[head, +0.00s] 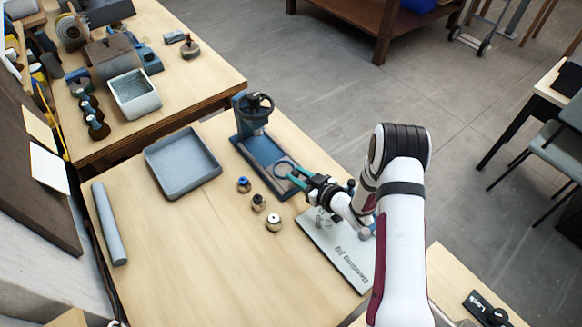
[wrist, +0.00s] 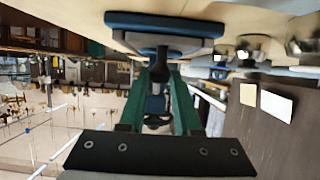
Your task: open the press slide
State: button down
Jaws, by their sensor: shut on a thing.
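The blue press (head: 243,115) stands on the table with a black handwheel on top. Its press slide (head: 268,152) is a flat bed with a ring at its near end, reaching toward my gripper. My gripper (head: 293,176) is at this near end, with its green fingers low over the table. In the wrist view, my gripper (wrist: 160,76) is shut on a dark post or handle (wrist: 161,58) beneath the dark blue plate (wrist: 165,24). The fingers partly hide the handle, and the head view does not show the grip clearly.
Several small round fittings (head: 258,202) stand left of the press. An empty grey tray (head: 182,163) and a grey roll (head: 109,223) lie farther left. A white labelled board (head: 340,255) lies under my wrist. The table's middle front is clear.

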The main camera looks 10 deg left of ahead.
jog(key=c, duration=0.6)
grip_release()
jog(key=v, duration=1.5)
jog(key=shift+s+d+r, duration=0.25)
